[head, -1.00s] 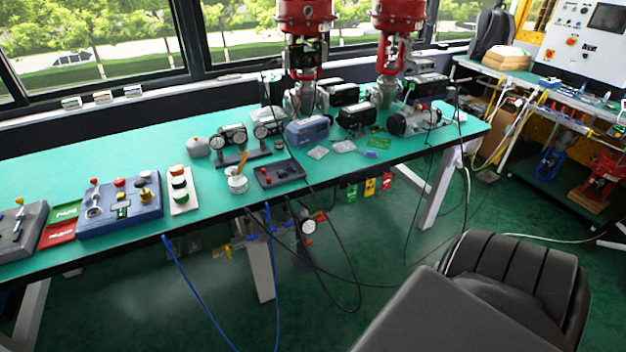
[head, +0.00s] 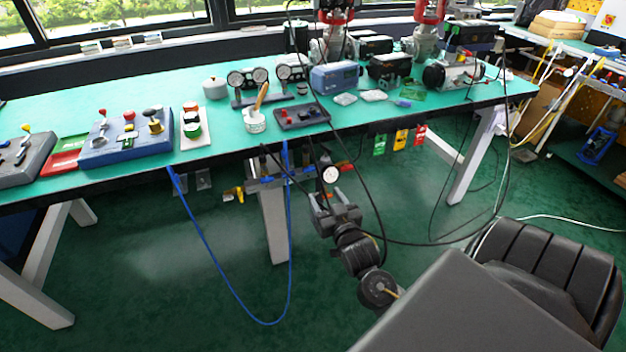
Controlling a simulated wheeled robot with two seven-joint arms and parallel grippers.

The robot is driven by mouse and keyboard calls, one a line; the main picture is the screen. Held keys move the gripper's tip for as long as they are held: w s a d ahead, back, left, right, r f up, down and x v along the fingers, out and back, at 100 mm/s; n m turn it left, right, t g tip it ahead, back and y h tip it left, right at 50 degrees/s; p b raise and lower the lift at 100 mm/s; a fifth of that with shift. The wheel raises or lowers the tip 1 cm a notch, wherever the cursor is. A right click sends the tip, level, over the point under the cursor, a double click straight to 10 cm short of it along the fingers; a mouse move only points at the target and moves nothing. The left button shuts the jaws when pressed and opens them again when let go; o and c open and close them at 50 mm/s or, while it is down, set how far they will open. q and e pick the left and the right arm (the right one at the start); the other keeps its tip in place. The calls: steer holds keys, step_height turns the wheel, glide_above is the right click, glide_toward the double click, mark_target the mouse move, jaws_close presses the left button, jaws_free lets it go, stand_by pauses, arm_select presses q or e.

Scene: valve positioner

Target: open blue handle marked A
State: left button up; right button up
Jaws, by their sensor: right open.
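Under the front edge of the green table a pipe and valve assembly (head: 268,183) hangs, with a round white gauge (head: 330,174), a yellow handle (head: 236,194) and blue hoses (head: 289,240). I cannot make out a blue handle or a letter A on it at this size. My right gripper (head: 330,198) comes up from the lower right. It is open and empty, just below the gauge in the picture. I cannot tell its gap to the assembly. My left gripper is not in view.
Black cables (head: 372,205) hang near my right arm. A black chair (head: 545,270) stands at the lower right. Green floor is open at the lower left.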

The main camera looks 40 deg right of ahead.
mark_target(310, 170)
steer(key=x, duration=1)
steer(key=shift+b, duration=0.35)
steer(key=shift+w+d, duration=0.2)
steer(key=shift+w, duration=0.1)
steer(key=c, duration=0.9)
steer(key=shift+d, duration=0.15)
steer(key=shift+c, duration=0.5)
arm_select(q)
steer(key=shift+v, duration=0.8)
